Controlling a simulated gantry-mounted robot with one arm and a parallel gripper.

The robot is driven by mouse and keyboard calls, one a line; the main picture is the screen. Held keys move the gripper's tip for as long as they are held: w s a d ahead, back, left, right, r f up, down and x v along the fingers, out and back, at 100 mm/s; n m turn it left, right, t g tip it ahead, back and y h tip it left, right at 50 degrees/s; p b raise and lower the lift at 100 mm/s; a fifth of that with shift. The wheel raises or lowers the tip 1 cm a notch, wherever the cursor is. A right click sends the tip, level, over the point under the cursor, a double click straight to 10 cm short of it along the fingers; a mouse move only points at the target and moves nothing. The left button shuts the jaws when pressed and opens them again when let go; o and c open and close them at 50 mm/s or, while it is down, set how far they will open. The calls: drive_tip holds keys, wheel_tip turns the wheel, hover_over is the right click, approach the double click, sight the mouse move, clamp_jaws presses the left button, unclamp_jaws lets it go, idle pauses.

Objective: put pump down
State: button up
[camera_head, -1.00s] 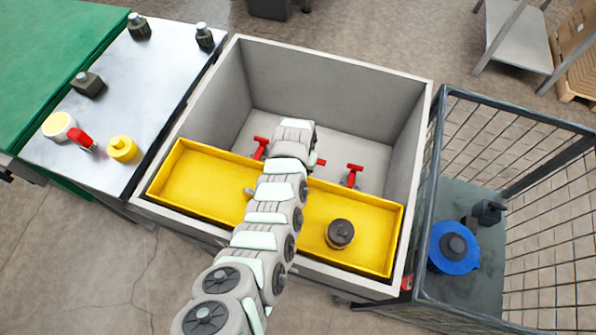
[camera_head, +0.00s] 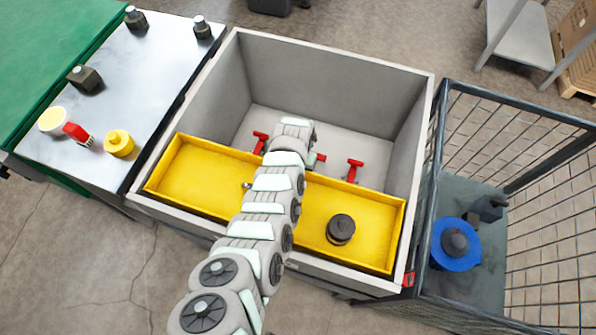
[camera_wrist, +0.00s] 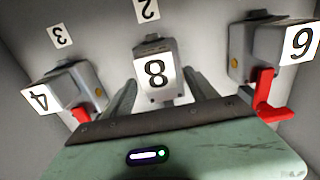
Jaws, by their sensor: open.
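In the wrist view my gripper (camera_wrist: 162,92) is open, its two dark fingers on either side of a grey unit labelled 8 (camera_wrist: 155,78). I cannot tell whether the fingers touch it. Grey units labelled 4 (camera_wrist: 84,84) and 6 (camera_wrist: 265,48), each with a red lever, stand to its left and right. In the head view my arm reaches into a grey bin (camera_head: 340,60), and its wrist hides the fingertips. Red levers (camera_head: 354,171) show on the bin floor beside it. Nothing in view is marked as the pump, so I cannot tell which thing it is.
A yellow tray (camera_head: 195,180) spans the bin's near side, with a dark round part (camera_head: 340,229) in it. A metal table (camera_head: 150,75) at left holds several parts, including a yellow one (camera_head: 118,143). A wire cage (camera_head: 540,190) at right holds a blue disc (camera_head: 443,256).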

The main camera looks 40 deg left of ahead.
wheel_tip(320, 180, up, 12)
drive_tip(key=p, duration=0.4)
drive_tip(key=shift+r, duration=0.15)
idle(0.4)
